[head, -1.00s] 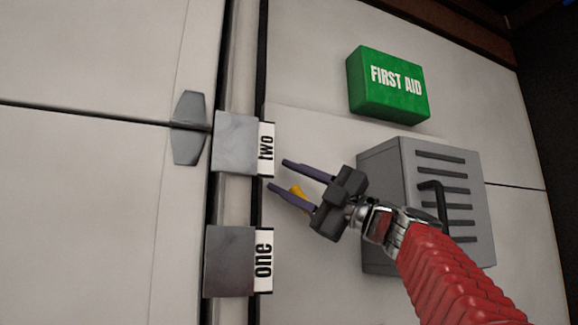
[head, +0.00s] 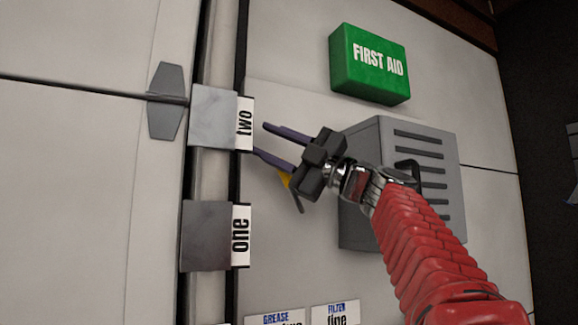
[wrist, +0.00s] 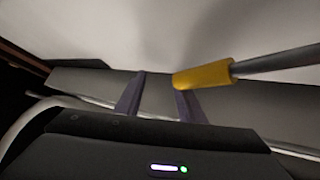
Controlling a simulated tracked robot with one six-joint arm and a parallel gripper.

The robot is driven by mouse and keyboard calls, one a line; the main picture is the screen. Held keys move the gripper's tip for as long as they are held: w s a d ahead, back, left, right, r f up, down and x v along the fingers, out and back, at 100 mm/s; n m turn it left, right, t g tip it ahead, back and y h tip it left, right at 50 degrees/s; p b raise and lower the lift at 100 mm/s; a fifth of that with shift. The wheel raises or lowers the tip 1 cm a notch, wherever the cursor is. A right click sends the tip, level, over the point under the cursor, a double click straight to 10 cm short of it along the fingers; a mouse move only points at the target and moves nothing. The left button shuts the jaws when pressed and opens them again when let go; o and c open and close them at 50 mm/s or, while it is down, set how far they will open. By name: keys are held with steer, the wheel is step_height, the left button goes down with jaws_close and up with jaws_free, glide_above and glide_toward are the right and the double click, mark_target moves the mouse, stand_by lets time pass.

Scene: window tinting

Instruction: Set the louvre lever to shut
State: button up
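A lever with a yellow grip (head: 285,180) and a thin grey rod shows just below my gripper in the head view. Its rod slants down to the right. The yellow grip (wrist: 205,75) is large in the wrist view, its end overlapping the tip of the right finger. I cannot tell whether they touch. My gripper (head: 262,140) is open, its two purple fingers apart and pointing left towards the label "two". Nothing shows between the fingertips in the wrist view (wrist: 160,85). The lever's base and any position marks are not clear.
A grey slotted box (head: 385,160) with a black handle stands behind my arm. A green first aid box (head: 370,65) is above it. Grey blocks labelled "two" (head: 214,117) and "one" (head: 207,236) are at left. Labels (head: 335,314) line the bottom edge.

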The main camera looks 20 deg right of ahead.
steer(key=s+d+f, duration=0.4)
steer(key=s+f, duration=0.6)
steer(key=shift+s+d+f, duration=0.15)
steer(key=shift+d+f, duration=0.05)
steer(key=shift+f, duration=0.1)
stand_by(1.9)
steer(key=shift+c, duration=0.6)
